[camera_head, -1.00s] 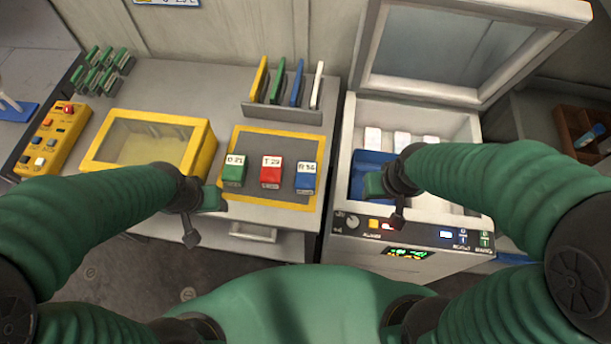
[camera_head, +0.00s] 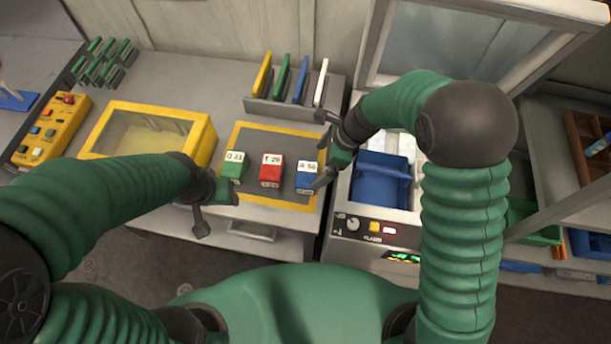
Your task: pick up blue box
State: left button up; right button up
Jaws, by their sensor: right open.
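The blue box (camera_head: 306,178) with a white label on top stands at the right end of a row on the grey mat with a yellow border (camera_head: 285,202). A red box (camera_head: 271,170) and a green box (camera_head: 234,166) stand to its left. My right gripper (camera_head: 322,150) is open, close to the right side of the blue box, with one finger by its edge; I cannot tell whether they touch. My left gripper (camera_head: 213,208) hovers in front of the green box, and its jaw opening cannot be made out.
A rack with several coloured plates (camera_head: 284,108) stands behind the mat. A yellow-framed case (camera_head: 203,143) is to the left. The open-lidded machine with a blue tray (camera_head: 381,185) is to the right. A yellow control panel (camera_head: 50,130) lies far left.

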aim_at(308, 173)
jog(key=x, duration=0.2)
jog(key=shift+w+f, duration=0.15)
jog(key=shift+f, duration=0.15)
jog(key=a+f, duration=0.1)
jog(key=f, duration=0.1)
jog(key=a+f, duration=0.1)
jog(key=shift+s+a+f, duration=0.3)
jog(key=shift+f, duration=0.1)
jog(key=shift+w+a+f, duration=0.2)
jog(key=shift+a, duration=0.15)
jog(key=shift+d, duration=0.15)
jog(key=c, duration=1.4)
